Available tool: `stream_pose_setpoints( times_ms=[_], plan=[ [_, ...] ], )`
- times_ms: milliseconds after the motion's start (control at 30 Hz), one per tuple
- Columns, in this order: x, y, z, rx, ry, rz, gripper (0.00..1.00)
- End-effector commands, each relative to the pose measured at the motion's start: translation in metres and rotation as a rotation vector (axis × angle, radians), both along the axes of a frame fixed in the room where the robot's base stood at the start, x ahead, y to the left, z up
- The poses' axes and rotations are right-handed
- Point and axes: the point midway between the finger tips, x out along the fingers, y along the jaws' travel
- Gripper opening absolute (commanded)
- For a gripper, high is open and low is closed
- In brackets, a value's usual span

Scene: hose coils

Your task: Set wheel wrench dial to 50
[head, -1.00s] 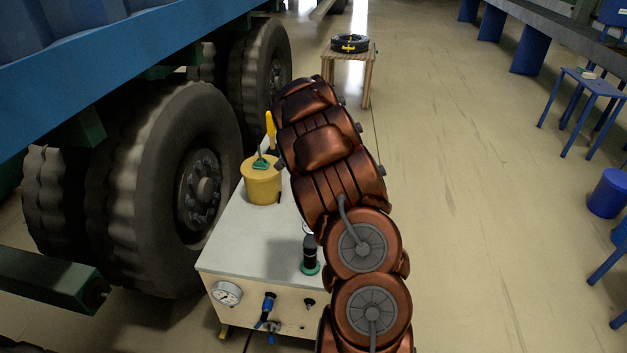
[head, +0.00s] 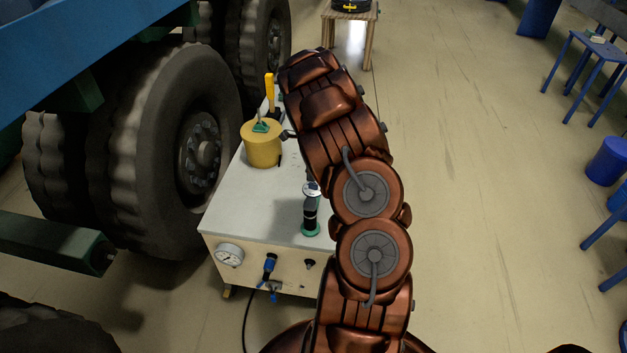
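A black upright tool (head: 310,212) with a green foot stands on the white top of a cabinet (head: 265,205), just left of my arm. A pale round dial face (head: 312,189) shows at its top; its reading is too small to make out. A round white gauge (head: 229,255) sits on the cabinet's front face, its reading also unclear. I cannot tell for certain which one is the wheel wrench dial. My copper-coloured arm reaches up past the right side of the cabinet. My gripper is not visible; the arm's far links hide what lies behind them.
A yellow canister (head: 262,150) and a yellow-handled item (head: 269,92) stand on the cabinet's far part. Large truck wheels (head: 200,150) are close on the left. A wooden stool (head: 350,14) stands at the back.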

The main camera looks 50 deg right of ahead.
Motion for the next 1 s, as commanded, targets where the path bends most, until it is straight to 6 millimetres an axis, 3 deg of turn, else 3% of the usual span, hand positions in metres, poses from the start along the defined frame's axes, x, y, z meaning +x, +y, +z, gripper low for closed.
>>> stream_pose_setpoints(
  times_ms=[633,1000],
  plan=[
    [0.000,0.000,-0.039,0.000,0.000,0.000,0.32],
    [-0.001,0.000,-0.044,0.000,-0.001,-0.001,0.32]
  ],
)
